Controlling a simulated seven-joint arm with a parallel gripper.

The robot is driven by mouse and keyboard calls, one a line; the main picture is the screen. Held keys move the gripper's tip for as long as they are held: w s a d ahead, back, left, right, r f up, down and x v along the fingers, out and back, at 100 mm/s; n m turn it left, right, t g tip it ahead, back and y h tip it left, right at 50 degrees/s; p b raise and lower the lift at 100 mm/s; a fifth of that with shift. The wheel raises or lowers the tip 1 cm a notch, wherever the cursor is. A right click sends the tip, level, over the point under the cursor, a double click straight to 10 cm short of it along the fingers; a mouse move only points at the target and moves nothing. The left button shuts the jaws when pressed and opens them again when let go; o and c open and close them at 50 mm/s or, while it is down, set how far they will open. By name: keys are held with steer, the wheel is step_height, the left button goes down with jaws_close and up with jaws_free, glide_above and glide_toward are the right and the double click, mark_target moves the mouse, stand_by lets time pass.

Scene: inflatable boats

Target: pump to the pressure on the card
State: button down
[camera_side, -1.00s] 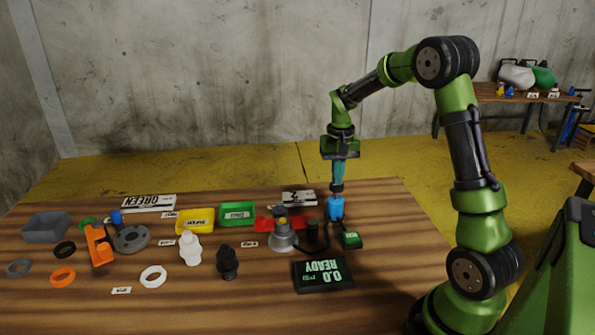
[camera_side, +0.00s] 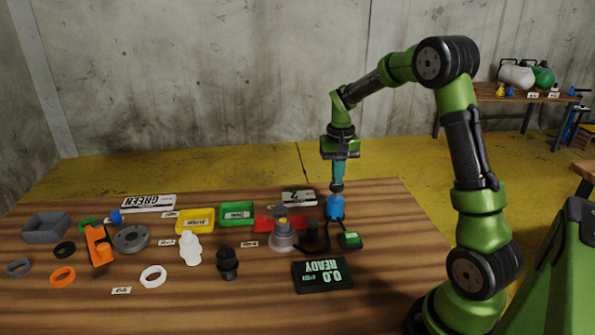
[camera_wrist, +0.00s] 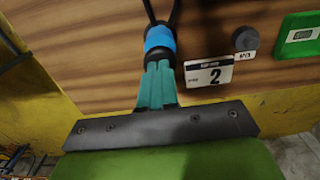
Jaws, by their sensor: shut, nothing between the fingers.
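My gripper (camera_side: 338,187) is shut and empty, pointing down right above a blue cylinder with black ends (camera_side: 335,207). In the wrist view the teal fingers (camera_wrist: 157,72) meet the cylinder's black end, and its blue band (camera_wrist: 159,39) shows beyond them. I cannot tell whether they touch. A black hose loops from the cylinder. A dark display (camera_side: 323,274) reads 0.0 and READY, upside down in the side view. A white card (camera_wrist: 210,74) shows a large 2; it also lies behind the red piece in the side view (camera_side: 299,198).
A grey-and-yellow valve-like part (camera_side: 283,238) and a small green-faced device (camera_side: 350,240) stand near the cylinder. The front right tabletop is clear.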

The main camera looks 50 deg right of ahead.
stand_by(0.4)
steer(key=shift+f, duration=1.4)
steer(key=shift+r, duration=2.1)
steer(key=shift+f, duration=0.2)
steer(key=shift+r, duration=0.2)
stand_by(0.8)
